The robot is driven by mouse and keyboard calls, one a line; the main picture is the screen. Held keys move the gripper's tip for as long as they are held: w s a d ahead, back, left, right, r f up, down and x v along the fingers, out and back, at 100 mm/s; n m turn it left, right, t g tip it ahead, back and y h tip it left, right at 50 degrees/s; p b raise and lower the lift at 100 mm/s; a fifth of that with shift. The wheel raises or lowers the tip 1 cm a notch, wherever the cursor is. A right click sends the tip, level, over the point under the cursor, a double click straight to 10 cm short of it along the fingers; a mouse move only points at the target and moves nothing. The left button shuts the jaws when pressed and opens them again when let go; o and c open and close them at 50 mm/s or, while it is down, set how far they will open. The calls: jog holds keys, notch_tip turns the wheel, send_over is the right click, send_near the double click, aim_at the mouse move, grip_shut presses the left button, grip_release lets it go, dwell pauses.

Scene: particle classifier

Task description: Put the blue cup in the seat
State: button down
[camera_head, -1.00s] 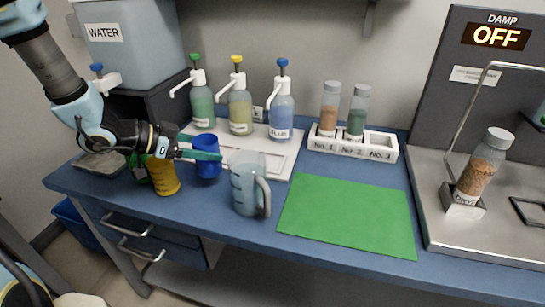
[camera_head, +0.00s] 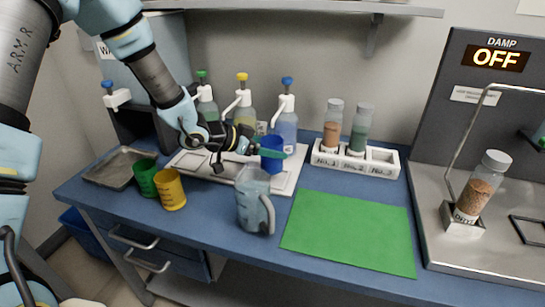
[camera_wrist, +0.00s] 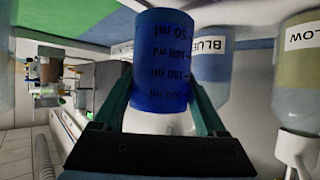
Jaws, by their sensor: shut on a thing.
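The blue cup (camera_head: 271,153) is held in my gripper (camera_head: 248,147), above the white dispenser tray (camera_head: 285,183) and in front of the blue-topped pump bottle (camera_head: 285,124). In the wrist view the blue cup (camera_wrist: 163,62) stands between the two green fingers, with its ml marks facing the camera. My gripper (camera_wrist: 165,108) is shut on it. The white tray has rectangular seats in front of the bottles; the cup and my gripper partly hide the seat by the blue bottle.
A clear jug (camera_head: 254,203) stands just in front of the tray. A yellow cup (camera_head: 171,190) and a green cup (camera_head: 145,178) stand to the left, near a metal tray (camera_head: 116,168). A green mat (camera_head: 350,232) lies clear at right. A vial rack (camera_head: 354,160) stands behind it.

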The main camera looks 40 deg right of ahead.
jog(key=shift+d+f+p, duration=0.15)
jog(key=shift+f+p, duration=0.35)
jog(key=shift+f, duration=1.25)
jog(key=shift+f, duration=0.1)
jog(key=shift+f, duration=0.1)
grip_release()
jog(key=shift+r, duration=0.3)
jog(key=b+v, duration=0.1)
jog(key=v, duration=1.1)
jog(key=shift+b, duration=0.4)
